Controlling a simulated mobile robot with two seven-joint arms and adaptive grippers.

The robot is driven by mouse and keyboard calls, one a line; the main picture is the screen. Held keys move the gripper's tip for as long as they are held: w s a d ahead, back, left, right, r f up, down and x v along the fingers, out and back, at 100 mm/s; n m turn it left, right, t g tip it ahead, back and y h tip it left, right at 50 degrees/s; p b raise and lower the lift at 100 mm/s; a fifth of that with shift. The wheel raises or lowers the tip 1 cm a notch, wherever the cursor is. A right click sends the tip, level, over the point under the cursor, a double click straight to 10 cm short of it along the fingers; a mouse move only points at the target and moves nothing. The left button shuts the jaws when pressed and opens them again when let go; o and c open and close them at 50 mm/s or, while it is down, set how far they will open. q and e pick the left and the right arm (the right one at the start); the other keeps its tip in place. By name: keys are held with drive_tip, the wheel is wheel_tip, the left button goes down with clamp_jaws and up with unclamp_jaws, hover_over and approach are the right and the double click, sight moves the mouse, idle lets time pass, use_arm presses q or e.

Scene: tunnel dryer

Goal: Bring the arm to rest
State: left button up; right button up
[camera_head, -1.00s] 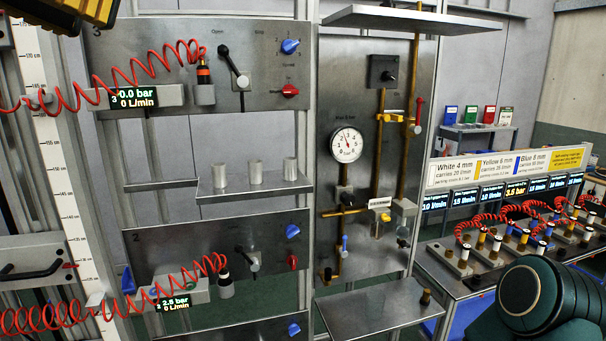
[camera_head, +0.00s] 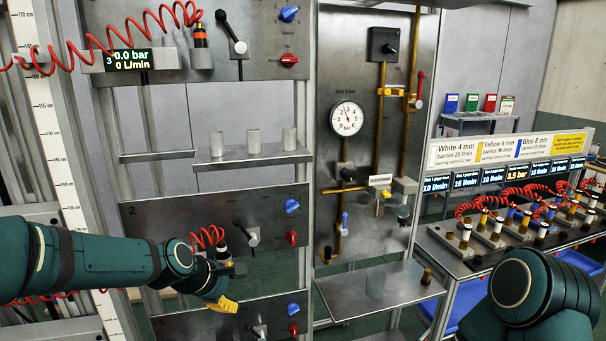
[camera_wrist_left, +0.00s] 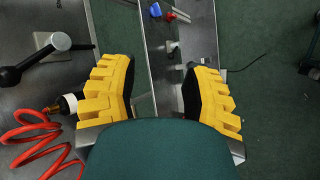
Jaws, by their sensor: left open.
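My left arm (camera_head: 100,260) comes in from the left in the head view and reaches across the lower front of panel 2 (camera_head: 150,222). Its gripper (camera_head: 232,287) is in front of the rack, below the panel's black-and-white hose connector. In the left wrist view the yellow-padded fingers of the gripper (camera_wrist_left: 160,88) are spread apart with nothing between them. The red coiled hose (camera_wrist_left: 35,145) and its connector (camera_wrist_left: 68,104) lie just left of the left finger there. Part of my right arm (camera_head: 535,290) shows at lower right; its gripper is out of view.
A black-knobbed lever (camera_wrist_left: 45,60) sits left of the fingers. A steel shelf (camera_head: 380,292) juts out right of my left gripper. The gauge panel (camera_head: 360,225) stands behind it. A bench with hose fittings (camera_head: 470,262) is at right. Green floor (camera_wrist_left: 245,40) shows below.

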use_arm(q)
drive_tip(key=s+d+f+m+g+b, duration=0.15)
drive_tip(key=s+f+m, duration=0.3)
drive_tip(key=f, duration=0.65)
drive_tip(key=s+d+f+m+g+b, duration=0.1)
drive_tip(key=s+d+f+m, duration=0.3)
drive_tip(key=f, duration=0.8)
drive_tip(key=s+f+m+g+b, duration=0.1)
drive_tip(key=s+f+m, duration=0.4)
drive_tip(key=s+f, duration=0.6)
drive_tip(key=s+g, duration=0.1)
drive_tip(key=s, duration=0.2)
drive_tip(key=shift+a+f+y, duration=0.2)
drive_tip(key=shift+f+y, duration=0.05)
drive_tip(key=shift+y, duration=0.15)
